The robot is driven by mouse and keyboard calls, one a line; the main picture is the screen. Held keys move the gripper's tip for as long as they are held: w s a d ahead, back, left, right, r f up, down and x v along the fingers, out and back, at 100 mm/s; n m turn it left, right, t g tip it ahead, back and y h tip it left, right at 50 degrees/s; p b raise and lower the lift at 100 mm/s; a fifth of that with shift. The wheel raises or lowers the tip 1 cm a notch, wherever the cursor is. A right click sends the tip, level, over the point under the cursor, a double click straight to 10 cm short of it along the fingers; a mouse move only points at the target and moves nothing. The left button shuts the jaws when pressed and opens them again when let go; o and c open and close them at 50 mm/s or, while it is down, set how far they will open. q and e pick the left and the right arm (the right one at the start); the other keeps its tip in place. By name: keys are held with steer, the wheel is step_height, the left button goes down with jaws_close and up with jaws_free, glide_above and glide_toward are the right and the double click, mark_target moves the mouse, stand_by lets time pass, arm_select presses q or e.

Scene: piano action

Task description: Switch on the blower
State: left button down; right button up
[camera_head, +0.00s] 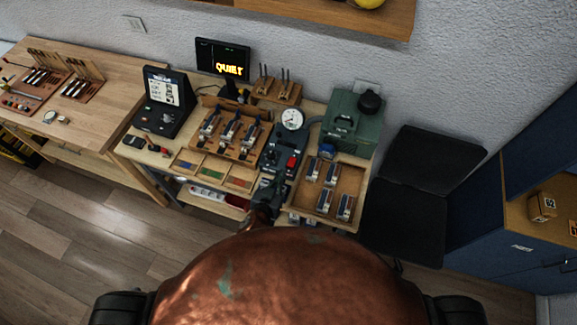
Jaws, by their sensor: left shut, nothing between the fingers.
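A green box-shaped machine (349,126), which looks like the blower, stands at the back right of the bench with a black round part on top. In front of it to the left is a dark test unit (277,154) with a white round gauge (291,118) and a small red part (292,161). I cannot tell which part is the blower's switch. My left gripper (270,184) is shut and empty, just in front of the dark unit. Its tips are small and dark against the unit, so I cannot tell whether they touch it. My right gripper is out of view.
A wooden tray (331,209) with several action parts lies right of my gripper; a wooden rack (224,153) holds more on the left. A screen (223,60) reads "QUIET". A black chair (413,210) stands right of the bench.

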arm_select(q)
glide_above(289, 171)
step_height(289, 171, down, 3)
steer(key=shift+a+f+p, duration=0.1)
steer(key=shift+f+p, duration=0.05)
steer(key=shift+p, duration=0.15)
step_height(289, 171, down, 3)
steer(key=shift+w+r, duration=0.1)
steer(key=shift+w, duration=0.05)
steer(key=shift+f+b, duration=0.4)
steer(key=shift+f, duration=0.4)
